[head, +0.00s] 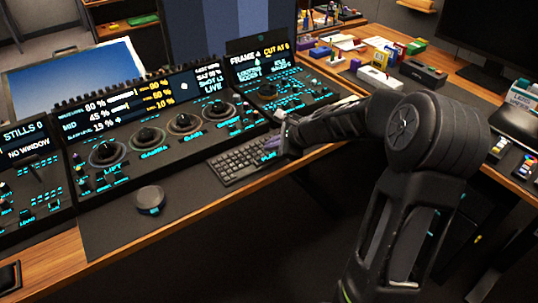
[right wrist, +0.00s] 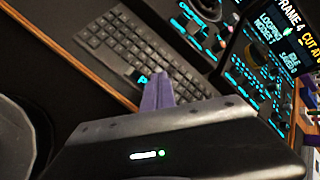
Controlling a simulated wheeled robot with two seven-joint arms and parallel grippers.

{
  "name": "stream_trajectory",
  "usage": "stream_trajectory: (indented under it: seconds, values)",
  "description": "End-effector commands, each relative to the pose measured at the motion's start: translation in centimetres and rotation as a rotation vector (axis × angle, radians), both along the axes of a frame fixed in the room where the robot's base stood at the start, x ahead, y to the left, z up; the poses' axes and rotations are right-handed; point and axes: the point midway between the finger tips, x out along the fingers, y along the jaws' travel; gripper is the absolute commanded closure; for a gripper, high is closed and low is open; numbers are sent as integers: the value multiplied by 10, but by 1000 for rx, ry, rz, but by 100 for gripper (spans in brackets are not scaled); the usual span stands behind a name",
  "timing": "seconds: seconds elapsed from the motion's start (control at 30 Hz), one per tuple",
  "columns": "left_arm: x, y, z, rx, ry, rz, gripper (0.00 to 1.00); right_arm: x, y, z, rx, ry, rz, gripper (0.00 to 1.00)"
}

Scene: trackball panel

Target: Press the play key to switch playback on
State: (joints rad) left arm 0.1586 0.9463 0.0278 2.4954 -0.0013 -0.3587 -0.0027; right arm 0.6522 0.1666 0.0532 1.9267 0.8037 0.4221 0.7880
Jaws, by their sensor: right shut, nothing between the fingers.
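The trackball panel (head: 190,152) stands on the desk with lit screens, several trackballs and cyan-labelled controls. A dark keyboard (head: 238,164) lies in front of its right part. A small cyan label shows at the keyboard's right end in the head view, and on a key (right wrist: 143,79) in the right wrist view; I cannot read it surely as play. My right gripper (head: 282,134), with purple fingers, is at the keyboard's right end. In the right wrist view its fingers (right wrist: 158,92) are together and empty, beside the labelled key. Contact cannot be told. My left gripper is not in view.
A round black dial (head: 151,199) sits on the dark mat left of the keyboard. A side unit (head: 275,82) reads "FRAME 4" and "CUT AT 0". A left unit (head: 30,165) reads "STILLS 0". Small boxes (head: 378,78) crowd the desk at the back right.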

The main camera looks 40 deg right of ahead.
Motion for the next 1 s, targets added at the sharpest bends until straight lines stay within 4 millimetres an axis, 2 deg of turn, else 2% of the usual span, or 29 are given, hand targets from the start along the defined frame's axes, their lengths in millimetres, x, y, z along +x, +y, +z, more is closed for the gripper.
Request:
stream_trajectory:
  seconds: [0.03,0.1,0.4,1.0]
  values:
    - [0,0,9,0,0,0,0,0,0,10,-1,-1,0,100]
    - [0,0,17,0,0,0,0,0,0,18,-1,-1,0,100]
    - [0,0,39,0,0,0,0,0,0,42,-1,0,1,100]
    - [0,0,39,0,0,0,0,0,0,42,0,0,0,100]
